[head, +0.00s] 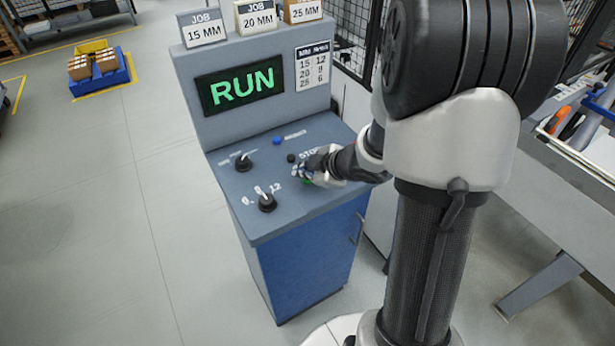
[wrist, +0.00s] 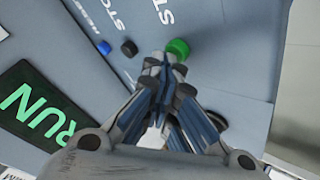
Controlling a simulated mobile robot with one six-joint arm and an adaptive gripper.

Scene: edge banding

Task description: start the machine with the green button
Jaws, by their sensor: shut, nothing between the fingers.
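The green button (wrist: 177,48) sits on the sloped grey control panel (head: 305,133), next to lettering cut off at "ST" in the wrist view. In the head view only a sliver of green shows beside my fingers. My gripper (head: 303,173) is shut and empty, low over the panel. In the wrist view my fingertips (wrist: 165,60) are right beside the green button; I cannot tell whether they touch it. The machine's screen (head: 241,88) shows "RUN" in green letters.
A black button (head: 291,158) and a blue button (head: 277,141) are close by. Two dark knobs, an upper one (head: 243,162) and a lower one (head: 267,202), stand on the panel's left. Job cards (head: 257,17) stand on top.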

